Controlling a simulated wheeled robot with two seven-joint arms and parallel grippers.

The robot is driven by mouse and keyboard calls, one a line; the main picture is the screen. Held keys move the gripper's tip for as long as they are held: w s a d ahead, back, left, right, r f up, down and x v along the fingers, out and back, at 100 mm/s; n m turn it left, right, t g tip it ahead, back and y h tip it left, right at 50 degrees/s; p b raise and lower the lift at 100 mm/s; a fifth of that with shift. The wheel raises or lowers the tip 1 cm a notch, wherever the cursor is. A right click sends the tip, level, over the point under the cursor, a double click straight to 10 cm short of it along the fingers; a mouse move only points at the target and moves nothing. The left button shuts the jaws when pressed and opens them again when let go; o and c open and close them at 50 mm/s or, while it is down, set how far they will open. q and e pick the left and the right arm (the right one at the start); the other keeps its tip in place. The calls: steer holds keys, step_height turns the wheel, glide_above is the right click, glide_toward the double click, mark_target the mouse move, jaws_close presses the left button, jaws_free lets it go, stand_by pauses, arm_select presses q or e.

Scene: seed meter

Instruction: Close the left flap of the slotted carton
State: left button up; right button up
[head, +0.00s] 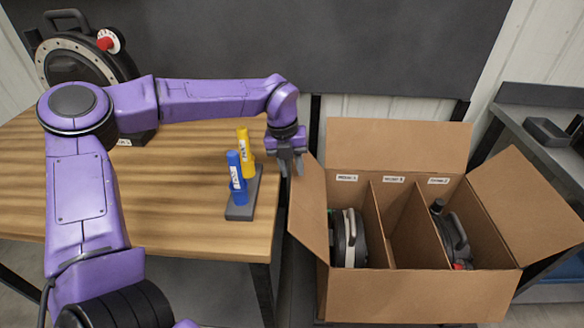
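The slotted carton (410,297) is an open brown box standing right of the table. Its left flap (308,207) stands open, leaning outward to the left. Its back flap (398,143) stands up and its right flap (527,203) is spread outward. Two dividers make three labelled compartments. The left one holds a dark and white round device (349,240), the right one a dark device with a handle (452,238), and the middle one looks empty. My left gripper (292,170) points down just above the left flap's far end; contact and finger gap are unclear. My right gripper is out of view.
A blue marker-like tube (236,180) and a yellow one (246,155) stand in a grey holder (243,208) at the wooden table's (190,228) right edge, close to my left gripper. A large round device (80,58) stands at the back left. A grey bench (545,140) is at right.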

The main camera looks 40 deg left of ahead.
arm_select(q)
steer(key=shift+f, duration=0.2)
jaws_close()
stand_by(1.3)
